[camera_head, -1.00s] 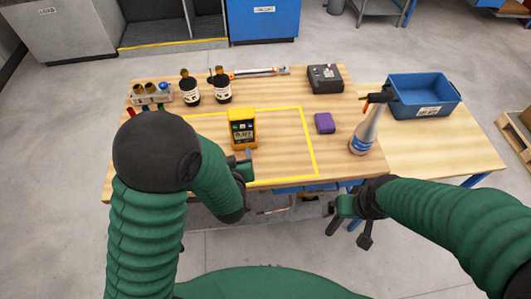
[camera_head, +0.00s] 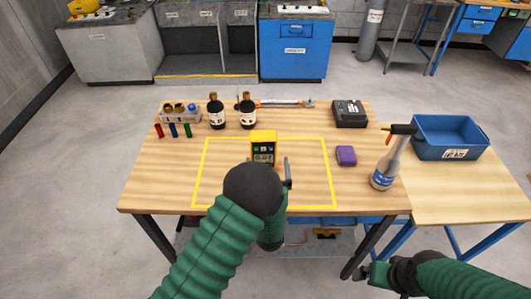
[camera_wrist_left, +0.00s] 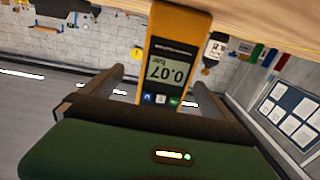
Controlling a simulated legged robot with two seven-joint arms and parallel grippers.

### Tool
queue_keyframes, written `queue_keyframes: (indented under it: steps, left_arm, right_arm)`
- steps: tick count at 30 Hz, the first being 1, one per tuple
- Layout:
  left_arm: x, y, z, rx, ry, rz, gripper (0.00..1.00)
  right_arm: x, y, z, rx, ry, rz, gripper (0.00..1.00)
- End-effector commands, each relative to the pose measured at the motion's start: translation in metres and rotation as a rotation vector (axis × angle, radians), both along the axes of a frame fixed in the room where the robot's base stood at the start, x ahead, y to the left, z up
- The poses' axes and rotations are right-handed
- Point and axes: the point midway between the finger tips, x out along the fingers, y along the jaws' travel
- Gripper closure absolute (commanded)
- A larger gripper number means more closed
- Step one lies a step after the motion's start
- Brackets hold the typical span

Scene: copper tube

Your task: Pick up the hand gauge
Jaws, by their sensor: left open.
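The hand gauge (camera_head: 263,146) is a yellow handheld device with a grey digital display, inside the yellow outline on the wooden table. In the left wrist view, the gauge (camera_wrist_left: 175,55) appears upside down, between the two spread fingers of my left gripper (camera_wrist_left: 165,82). Contact with the fingers cannot be told. My right gripper (camera_head: 368,274) is low, in front of the table at the right, too small to read.
A purple block (camera_head: 346,156) and a spray bottle (camera_head: 385,168) stand right of the outline. Dark bottles (camera_head: 216,112), a vial rack (camera_head: 180,114) and a black box (camera_head: 349,113) are at the back. A blue bin (camera_head: 450,138) is on the right table.

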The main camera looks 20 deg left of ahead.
Motion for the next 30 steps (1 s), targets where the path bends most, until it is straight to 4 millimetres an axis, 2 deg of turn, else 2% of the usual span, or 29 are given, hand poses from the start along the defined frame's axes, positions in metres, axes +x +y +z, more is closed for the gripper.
queue_keyframes:
  steps: [4,7,15,30]
  left_arm:
    - [0.023,0.015,0.016,-0.001,-0.003,0.004,0.00]
    - [0.038,0.019,0.012,-0.003,-0.002,0.002,0.00]
    - [0.043,0.019,0.011,0.000,0.000,0.001,0.00]
    - [0.043,0.019,0.011,-0.001,0.000,0.001,0.65]
  right_arm:
    - [0.000,0.000,0.012,0.000,0.000,0.000,0.00]
    - [0.000,0.000,0.011,0.000,0.000,0.000,0.00]
    - [0.000,0.000,0.011,0.000,0.000,0.000,0.00]
    - [0.000,0.000,0.011,0.000,0.000,0.000,0.00]
